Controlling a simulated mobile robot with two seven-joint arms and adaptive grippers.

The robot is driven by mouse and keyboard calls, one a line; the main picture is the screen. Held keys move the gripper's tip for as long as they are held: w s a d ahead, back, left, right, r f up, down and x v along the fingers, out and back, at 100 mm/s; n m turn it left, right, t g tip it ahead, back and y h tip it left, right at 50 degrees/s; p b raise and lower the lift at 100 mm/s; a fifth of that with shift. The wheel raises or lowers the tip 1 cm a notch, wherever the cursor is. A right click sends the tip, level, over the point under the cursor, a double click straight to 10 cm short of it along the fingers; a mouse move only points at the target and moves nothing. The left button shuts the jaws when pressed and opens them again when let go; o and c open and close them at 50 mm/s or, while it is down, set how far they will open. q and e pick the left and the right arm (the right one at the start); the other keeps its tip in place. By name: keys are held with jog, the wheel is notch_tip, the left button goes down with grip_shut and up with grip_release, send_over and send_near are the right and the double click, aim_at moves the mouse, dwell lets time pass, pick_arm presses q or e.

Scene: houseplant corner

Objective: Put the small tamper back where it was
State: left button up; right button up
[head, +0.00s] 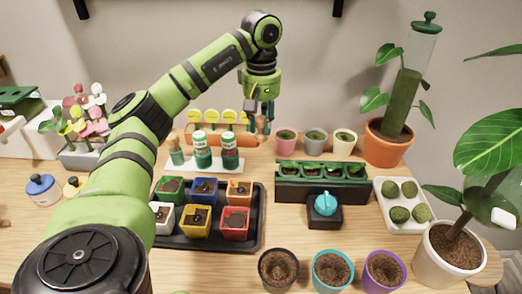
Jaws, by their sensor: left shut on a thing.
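My left gripper (265,110) hangs fingers down at the back of the table, by the right end of the orange rack (207,138). It is shut on a thin teal-blue thing that I take for the small tamper (269,122). The fingers hide much of it, and I cannot tell whether its lower end touches the rack or the table. The rack carries a row of yellow round tags (211,116). My right gripper is not in view.
A white tray with a green bottle (202,152) stands before the rack. A black tray (257,238) holds several coloured pots. Small pots (285,142) stand right of the gripper, near a green-and-black planter (320,190). Brown-filled pots (331,271) line the front.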

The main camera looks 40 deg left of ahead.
aim_at(261, 132)
pick_arm(q)
notch_tip(261, 132, down, 6)
jog(key=shift+f, duration=0.1)
notch_tip(261, 132, down, 4)
jog(key=shift+r, duration=0.25)
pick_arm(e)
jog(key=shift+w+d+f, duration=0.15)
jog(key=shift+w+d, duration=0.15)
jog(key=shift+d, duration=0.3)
pick_arm(q)
jog(key=shift+f, duration=0.2)
jog(key=o, duration=1.1)
jog(key=shift+c, duration=0.2)
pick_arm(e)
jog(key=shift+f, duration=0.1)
pick_arm(q)
jog(key=shift+r, duration=0.1)
